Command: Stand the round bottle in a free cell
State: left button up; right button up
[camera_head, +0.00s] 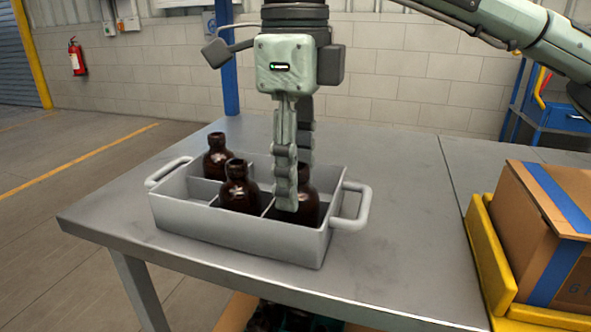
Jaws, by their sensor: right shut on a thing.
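A grey divided crate (240,232) with a handle at each end stands on the metal table. Two dark amber bottles stand upright in its cells, one at the back left (217,160) and one at the front middle (238,190). My right gripper (293,200) points straight down over the crate's right end. It is shut on a third amber bottle (308,205), which is upright inside the right-hand cell. The fingers hide part of this bottle, and the crate's front wall hides its base. My left gripper is not in view.
The grey table (400,225) is clear to the right of the crate. A cardboard box (545,225) with blue tape sits in a yellow tray (490,255) at the right. A blue post (228,70) rises behind the table.

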jog(key=shift+f+b, duration=0.3)
jog(key=shift+f, duration=0.15)
jog(key=o, duration=1.3)
jog(key=shift+r, duration=0.1)
notch_tip(320, 180, up, 12)
